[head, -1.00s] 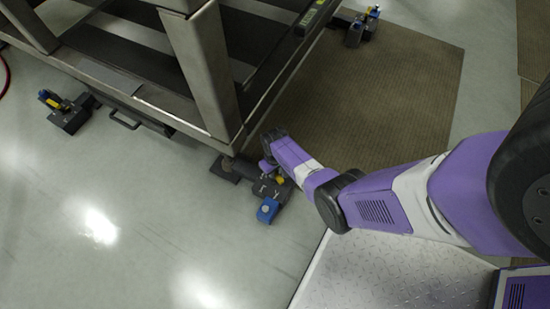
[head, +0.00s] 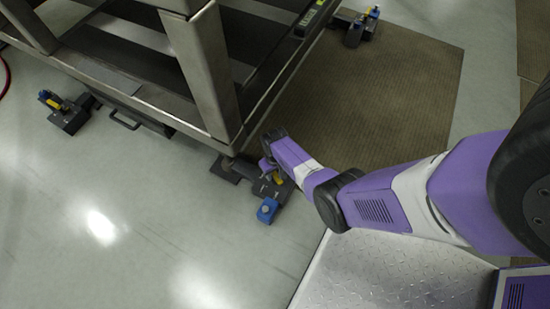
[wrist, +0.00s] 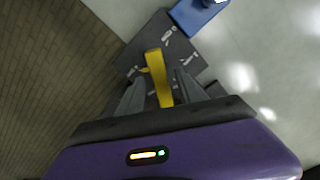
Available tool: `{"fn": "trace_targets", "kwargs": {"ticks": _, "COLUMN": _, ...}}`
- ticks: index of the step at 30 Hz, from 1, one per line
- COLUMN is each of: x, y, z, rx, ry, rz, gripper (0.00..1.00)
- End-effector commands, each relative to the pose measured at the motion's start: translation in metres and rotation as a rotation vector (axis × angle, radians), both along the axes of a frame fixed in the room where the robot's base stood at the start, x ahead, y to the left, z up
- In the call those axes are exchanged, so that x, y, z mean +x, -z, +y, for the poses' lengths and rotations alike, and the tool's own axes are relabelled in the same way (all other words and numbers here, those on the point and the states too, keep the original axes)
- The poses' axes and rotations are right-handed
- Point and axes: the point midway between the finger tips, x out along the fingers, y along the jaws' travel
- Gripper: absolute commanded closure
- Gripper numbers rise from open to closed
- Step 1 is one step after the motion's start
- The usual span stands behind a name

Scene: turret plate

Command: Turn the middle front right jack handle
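The jack (head: 263,187) stands at the near corner of the metal frame. It is a dark block with a blue part (head: 267,210) and a yellow handle (head: 278,179). In the wrist view the yellow handle (wrist: 159,78) stands between the two grey fingers of my gripper (wrist: 160,82), over the dark jack plate (wrist: 140,58). The fingers are apart, with a gap showing beside the handle. The blue part (wrist: 197,14) is at the top of that view. In the head view my wrist hides part of the jack and most of the fingers.
The metal frame (head: 205,75) rises right beside the jack. Another jack (head: 66,115) stands at left and one (head: 356,28) at the top right. A brown ribbed mat (head: 385,100) lies behind my arm. The pale floor (head: 150,220) in front is clear.

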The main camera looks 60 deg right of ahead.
Motion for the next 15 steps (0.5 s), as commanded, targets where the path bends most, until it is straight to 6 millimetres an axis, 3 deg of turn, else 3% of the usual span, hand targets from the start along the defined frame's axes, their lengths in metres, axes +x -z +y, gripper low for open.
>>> {"fn": "trace_targets", "kwargs": {"ticks": 8, "x": 0.001, "y": -0.002, "z": 0.000, "rx": -0.001, "ry": -0.002, "rz": -0.003, "gripper": 0.58}}
{"fn": "trace_targets", "kwargs": {"ticks": 15, "x": 0.001, "y": -0.031, "z": 0.000, "rx": -0.001, "ry": -0.002, "rz": -0.003, "gripper": 0.58}}
